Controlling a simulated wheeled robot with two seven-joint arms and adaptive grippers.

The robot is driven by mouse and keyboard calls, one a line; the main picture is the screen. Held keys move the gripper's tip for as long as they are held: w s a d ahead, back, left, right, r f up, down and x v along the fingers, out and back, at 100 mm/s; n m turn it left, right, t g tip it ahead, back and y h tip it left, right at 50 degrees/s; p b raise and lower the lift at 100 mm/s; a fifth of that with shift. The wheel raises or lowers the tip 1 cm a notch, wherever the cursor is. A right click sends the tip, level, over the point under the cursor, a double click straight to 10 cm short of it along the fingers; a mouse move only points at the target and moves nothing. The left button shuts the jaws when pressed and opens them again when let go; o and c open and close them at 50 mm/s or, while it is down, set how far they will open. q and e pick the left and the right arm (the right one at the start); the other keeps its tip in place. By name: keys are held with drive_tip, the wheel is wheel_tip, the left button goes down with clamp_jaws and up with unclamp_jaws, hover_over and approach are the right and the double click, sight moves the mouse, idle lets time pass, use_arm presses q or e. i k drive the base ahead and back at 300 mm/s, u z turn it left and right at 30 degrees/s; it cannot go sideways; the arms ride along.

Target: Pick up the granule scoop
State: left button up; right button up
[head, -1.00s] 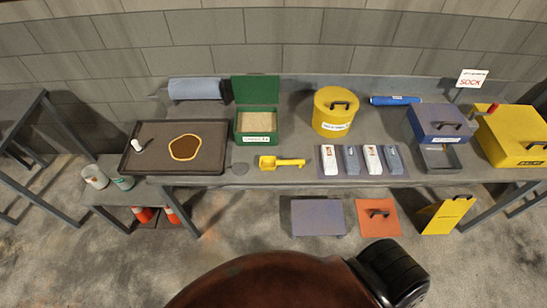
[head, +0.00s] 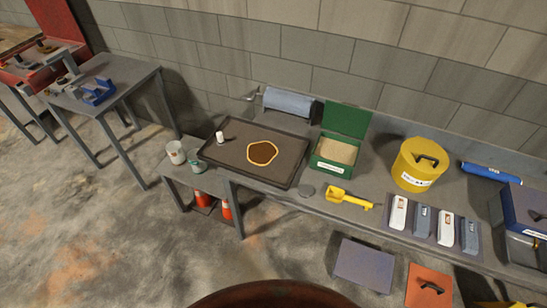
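The yellow granule scoop (head: 348,199) lies on the grey bench in the head view, right of centre. Its square bowl is at the left and its handle points right. It lies just in front of an open green box (head: 331,167) filled with pale granules. Neither of my grippers shows in this view.
A dark tray (head: 222,157) with a ringed brown patch lies left of the box. A yellow lidded bucket (head: 417,165) and a mat with several white and grey packets (head: 399,212) are to the right. Orange cones (head: 202,195) stand below the bench. Open floor lies at left.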

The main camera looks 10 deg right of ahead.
sight(337, 195)
drive_tip(key=z, duration=0.65)
drive_tip(key=i, duration=0.95)
drive_tip(key=z, duration=0.5)
